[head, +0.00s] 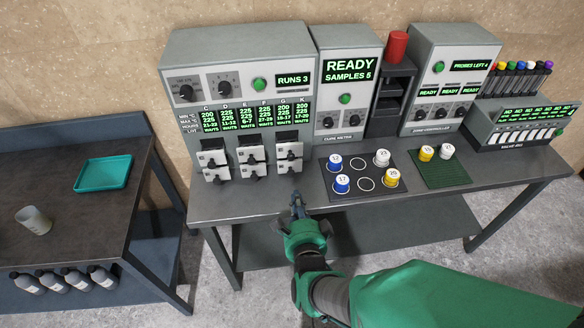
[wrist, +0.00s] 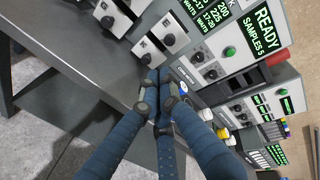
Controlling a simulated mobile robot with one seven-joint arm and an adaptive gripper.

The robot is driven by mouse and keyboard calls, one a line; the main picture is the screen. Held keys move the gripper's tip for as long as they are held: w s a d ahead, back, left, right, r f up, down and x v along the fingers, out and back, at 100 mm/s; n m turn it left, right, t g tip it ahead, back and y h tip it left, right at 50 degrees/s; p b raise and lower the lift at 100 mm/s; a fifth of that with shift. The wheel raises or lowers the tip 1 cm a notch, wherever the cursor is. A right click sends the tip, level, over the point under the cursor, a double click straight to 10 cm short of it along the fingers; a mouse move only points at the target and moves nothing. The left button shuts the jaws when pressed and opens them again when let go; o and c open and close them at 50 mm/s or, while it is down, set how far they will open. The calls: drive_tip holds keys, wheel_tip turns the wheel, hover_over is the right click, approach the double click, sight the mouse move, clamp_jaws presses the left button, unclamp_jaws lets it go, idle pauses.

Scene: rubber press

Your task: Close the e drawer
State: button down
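The press (head: 240,75) has small white-fronted drawers with dark knobs in two rows below its green readouts. The left pair (head: 213,158), middle pair (head: 251,153) and right pair (head: 289,150) all show; the middle readouts appear to include column E. Some drawer fronts (wrist: 167,37) also show in the wrist view. My gripper (head: 297,203) is in front of the right pair, near the bench's front edge. In the wrist view its fingertips (wrist: 158,77) meet with nothing visible between them, apart from the drawers.
Right of the drawers is a black mat (head: 352,197) with several capped cups, then a green mat (head: 446,176) with two more. A cure meter (head: 346,70) stands behind. A side table at left holds a teal tray (head: 103,173) and a beaker (head: 34,220).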

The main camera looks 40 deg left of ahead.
idle(0.3)
drive_tip(key=b, duration=0.2)
approach(289, 153)
drive_tip(key=shift+w+a+f, duration=0.55)
drive_tip(key=shift+w+f, duration=0.15)
drive_tip(key=shift+f, duration=0.2)
drive_tip(key=shift+w+a+f, duration=0.6)
drive_tip(key=shift+w+f, duration=0.15)
drive_tip(key=shift+f, duration=0.2)
drive_tip(key=b+x, duration=0.2)
drive_tip(key=r+b+x, duration=0.1)
drive_tip(key=x, duration=0.2)
drive_tip(key=shift+w+a+b, duration=0.25)
drive_tip(key=shift+a+b, duration=0.1)
drive_tip(key=shift+b, duration=0.05)
drive_tip(key=shift+w+a, duration=0.25)
drive_tip(key=shift+w+a+r, duration=0.15)
drive_tip(key=shift+r, duration=0.1)
